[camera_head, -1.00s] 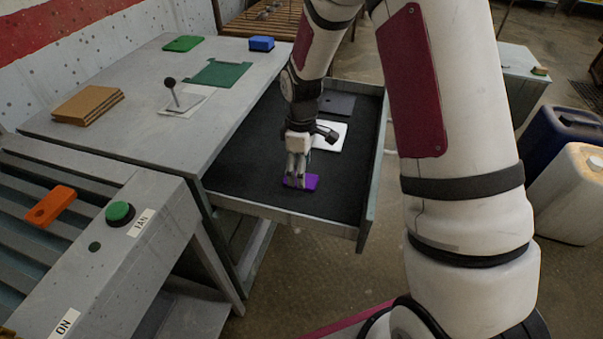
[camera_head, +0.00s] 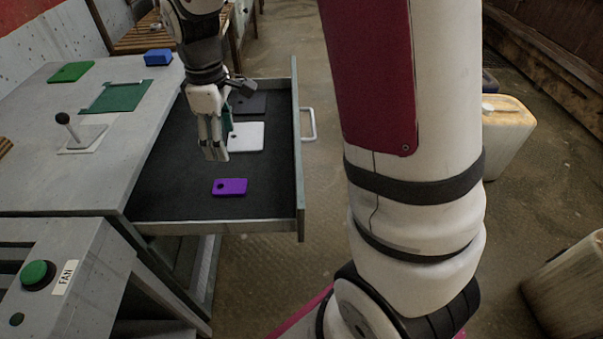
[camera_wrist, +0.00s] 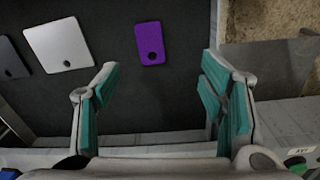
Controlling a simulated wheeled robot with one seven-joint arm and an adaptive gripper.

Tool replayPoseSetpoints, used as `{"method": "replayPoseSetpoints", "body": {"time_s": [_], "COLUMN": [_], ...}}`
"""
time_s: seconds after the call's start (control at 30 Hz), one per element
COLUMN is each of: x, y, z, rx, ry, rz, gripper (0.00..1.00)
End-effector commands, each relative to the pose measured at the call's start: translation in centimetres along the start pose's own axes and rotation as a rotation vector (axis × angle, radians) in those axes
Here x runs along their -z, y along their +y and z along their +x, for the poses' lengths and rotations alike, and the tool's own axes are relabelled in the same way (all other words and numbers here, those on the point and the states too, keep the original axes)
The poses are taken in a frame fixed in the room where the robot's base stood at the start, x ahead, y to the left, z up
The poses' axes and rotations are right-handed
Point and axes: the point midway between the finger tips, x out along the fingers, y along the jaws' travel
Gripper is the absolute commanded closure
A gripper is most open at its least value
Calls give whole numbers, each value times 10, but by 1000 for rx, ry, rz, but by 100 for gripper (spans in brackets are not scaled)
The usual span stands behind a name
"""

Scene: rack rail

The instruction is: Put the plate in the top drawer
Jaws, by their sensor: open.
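A small purple plate (camera_head: 230,187) with a round hole lies flat on the dark floor of the open drawer (camera_head: 165,195), near the drawer's near end. It also shows in the wrist view (camera_wrist: 150,44), clear of both fingers. My gripper (camera_head: 216,154) is open and empty, above the drawer and apart from the purple plate. In the wrist view its teal-padded fingers (camera_wrist: 162,100) are spread wide. A white plate (camera_head: 248,136) and a dark grey plate (camera_head: 250,104) lie farther back in the same drawer. My fingers partly cover the white plate's left side in the head view.
The grey tabletop left of the drawer holds a green block (camera_head: 71,72), a blue block (camera_head: 158,57), a green sheet (camera_head: 117,97) and a black-knobbed lever (camera_head: 66,123). A panel with a green FAN button (camera_head: 37,274) stands nearest. Floor right of the drawer handle (camera_head: 309,124) is open.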

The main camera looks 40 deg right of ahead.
Motion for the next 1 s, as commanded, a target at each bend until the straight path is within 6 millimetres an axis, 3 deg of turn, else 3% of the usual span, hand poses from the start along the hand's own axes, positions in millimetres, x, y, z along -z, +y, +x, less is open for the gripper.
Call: {"method": "replayPoseSetpoints", "body": {"time_s": [0.03, 0.1, 0.4, 0.7, 0.83, 1.0], "x": [-11, -27, -102, -171, -187, -195], "y": [-10, -26, -100, -173, -191, -200], "z": [-22, -45, -111, -126, -123, -120], "rx": [-18, -30, -63, -61, -54, -48], "ry": [12, 20, 75, 145, 164, 171], "rz": [45, 115, 418, 694, 765, 803], "gripper": [35, 35, 35, 35, 35, 35]}}
